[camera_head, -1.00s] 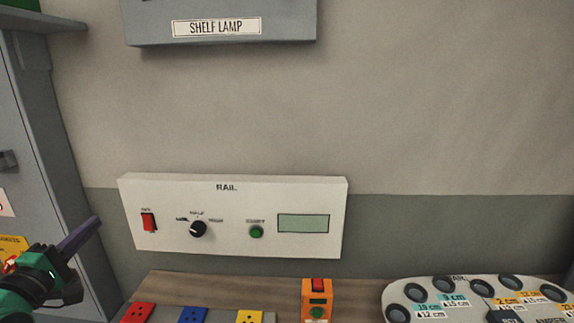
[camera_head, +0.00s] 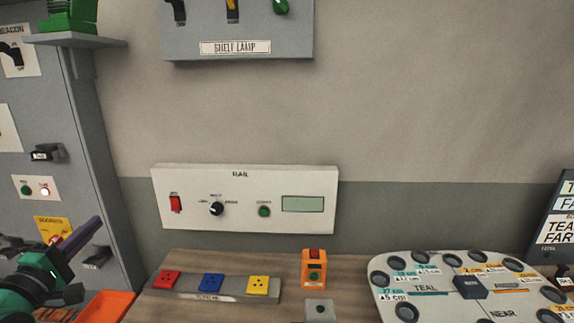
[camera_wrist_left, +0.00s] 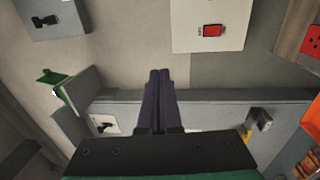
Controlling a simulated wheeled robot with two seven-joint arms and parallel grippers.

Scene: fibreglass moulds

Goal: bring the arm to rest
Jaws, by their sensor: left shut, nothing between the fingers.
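My left gripper (camera_head: 82,238) shows at the lower left in the head view, green and black with dark purple fingers. In the left wrist view its two fingers (camera_wrist_left: 158,95) lie side by side, shut and empty. It is in front of the grey cabinet (camera_head: 92,150) and left of the white RAIL panel (camera_head: 250,178), apart from both as far as I can tell. My right gripper is not in view.
The wooden table (camera_head: 240,270) bears red, blue and yellow sockets, an orange button box (camera_head: 314,268) and a pale board (camera_head: 425,308) with round holes. An orange tray (camera_head: 103,306) is beside the gripper. A SHELF LAMP box (camera_head: 236,30) hangs above; the wall between is clear.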

